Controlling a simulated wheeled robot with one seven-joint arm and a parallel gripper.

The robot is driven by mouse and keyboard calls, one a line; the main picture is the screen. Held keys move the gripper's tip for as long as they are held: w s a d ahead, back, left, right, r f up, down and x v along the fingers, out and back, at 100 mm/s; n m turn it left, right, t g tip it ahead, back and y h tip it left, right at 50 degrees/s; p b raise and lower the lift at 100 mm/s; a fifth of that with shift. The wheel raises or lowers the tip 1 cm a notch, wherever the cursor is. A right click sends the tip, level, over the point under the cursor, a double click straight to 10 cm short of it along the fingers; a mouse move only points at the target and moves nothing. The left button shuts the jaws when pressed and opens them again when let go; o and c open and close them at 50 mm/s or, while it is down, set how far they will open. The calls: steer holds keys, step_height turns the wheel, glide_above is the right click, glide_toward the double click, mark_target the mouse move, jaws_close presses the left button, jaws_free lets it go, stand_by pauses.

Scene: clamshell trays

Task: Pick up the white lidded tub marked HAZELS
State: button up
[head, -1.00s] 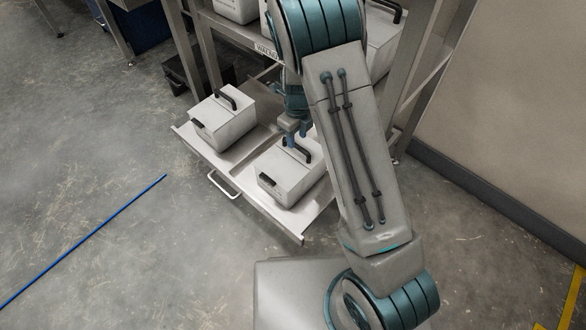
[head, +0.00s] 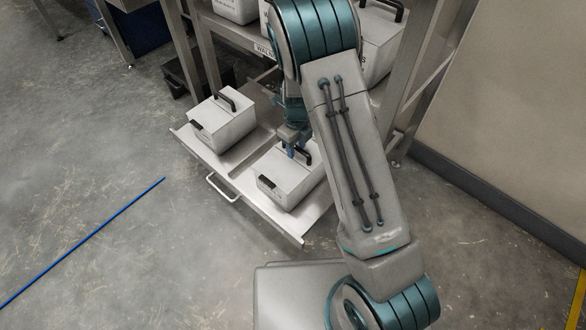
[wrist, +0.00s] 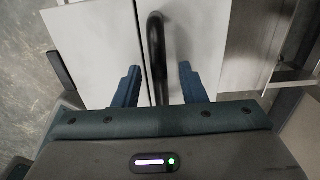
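Two white lidded tubs with black handles sit on a pulled-out metal tray (head: 230,160). One tub (head: 222,122) is at the left, the other tub (head: 285,182) at the right; I cannot read HAZELS on either. My gripper (head: 292,152) is at the right tub's lid handle, which my arm partly hides. In the wrist view my gripper (wrist: 160,84) is open, with one blue finger on each side of the black handle (wrist: 156,50). Gaps show between the fingers and the handle. The white lid (wrist: 100,45) lies below.
A metal rack (head: 190,50) with more white tubs (head: 378,45) stands behind the tray. A partly hidden label (head: 264,50) is on its shelf edge. A wall (head: 510,120) is at the right. The floor (head: 110,140) at the left is open, with a blue line.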

jaws_close()
stand_by(1.5)
